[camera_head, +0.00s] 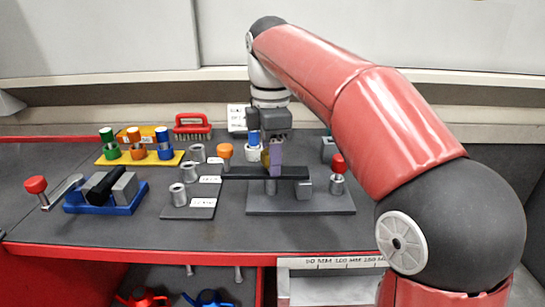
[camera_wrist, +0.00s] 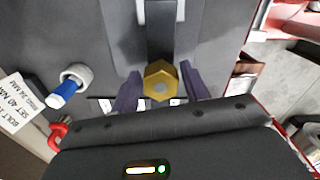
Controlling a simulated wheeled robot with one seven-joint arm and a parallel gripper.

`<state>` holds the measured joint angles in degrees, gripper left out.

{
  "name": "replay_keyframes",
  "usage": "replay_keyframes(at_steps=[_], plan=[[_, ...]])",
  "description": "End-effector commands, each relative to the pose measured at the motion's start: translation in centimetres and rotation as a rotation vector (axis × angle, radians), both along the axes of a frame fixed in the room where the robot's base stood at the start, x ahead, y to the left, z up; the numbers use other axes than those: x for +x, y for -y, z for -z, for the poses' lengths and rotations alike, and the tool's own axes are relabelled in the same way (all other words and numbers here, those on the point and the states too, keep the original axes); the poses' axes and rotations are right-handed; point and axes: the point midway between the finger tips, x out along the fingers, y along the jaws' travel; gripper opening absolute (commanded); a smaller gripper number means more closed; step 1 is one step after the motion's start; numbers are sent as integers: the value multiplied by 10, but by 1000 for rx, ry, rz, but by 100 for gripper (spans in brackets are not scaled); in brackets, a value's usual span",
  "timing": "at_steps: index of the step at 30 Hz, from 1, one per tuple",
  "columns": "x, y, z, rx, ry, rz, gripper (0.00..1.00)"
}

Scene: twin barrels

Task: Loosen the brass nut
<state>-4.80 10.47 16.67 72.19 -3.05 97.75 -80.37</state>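In the head view the nut (camera_head: 265,157) is mostly hidden by my gripper. My gripper (camera_wrist: 160,90) has two purple fingers, one on each side of the nut. They are open, and narrow gaps seem to show between them and the nut. In the head view my gripper (camera_head: 271,152) points down above the dark bar on a grey base plate (camera_head: 325,205).
A red-topped post (camera_head: 337,164) stands right of the nut, and an orange-topped one (camera_head: 225,151) left. A yellow rack (camera_head: 110,160) and blue vise (camera_head: 100,195) stand left. The front bench is mostly clear.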

Motion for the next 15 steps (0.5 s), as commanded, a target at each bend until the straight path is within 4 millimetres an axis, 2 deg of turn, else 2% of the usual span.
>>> replay_keyframes(at_steps=[10,15], plan=[[0,0,-2,0,0,2,55],[0,0,-18,0,0,3,55]])
